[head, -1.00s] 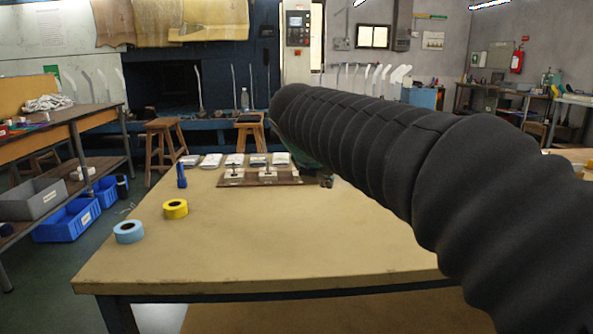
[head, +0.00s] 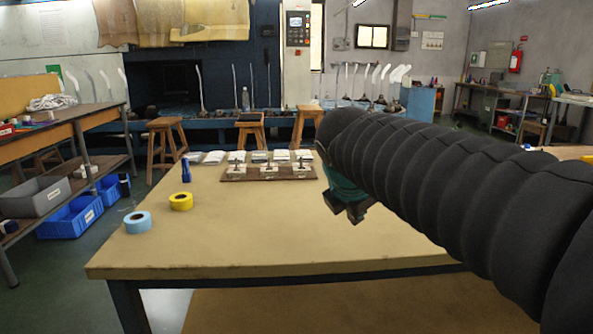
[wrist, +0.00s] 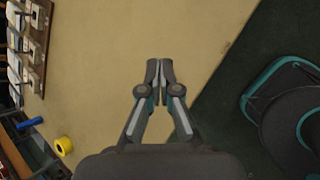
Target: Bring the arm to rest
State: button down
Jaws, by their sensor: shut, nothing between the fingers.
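My gripper (wrist: 160,75) is shut and empty in the wrist view, its two fingers close together over the table's tan top (wrist: 100,60) near an edge. In the head view my gripper (head: 352,214) shows partly, below the end of my black-sleeved arm, above the right part of the table (head: 250,235). The arm hides part of the tabletop's right side.
A brown board with small fixtures (head: 268,174) lies at the table's far side, with several white folded pieces (head: 215,157) behind it. A blue flashlight-like object (head: 186,170), yellow tape roll (head: 181,201) and blue tape roll (head: 137,222) lie left. The table's middle is clear.

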jog(key=s+d+f+m+y, duration=0.1)
jog(key=s+d+f+m, duration=0.1)
jog(key=s+f+m, duration=0.6)
jog(key=s+d+f+m+g+y, duration=0.1)
jog(key=s+d+f+m, duration=0.2)
jog(key=s+f+m, duration=0.5)
jog(key=s+m, duration=0.5)
jog(key=m, duration=0.2)
jog(key=shift+s+m+g, duration=0.2)
jog(key=shift+m+g, duration=0.1)
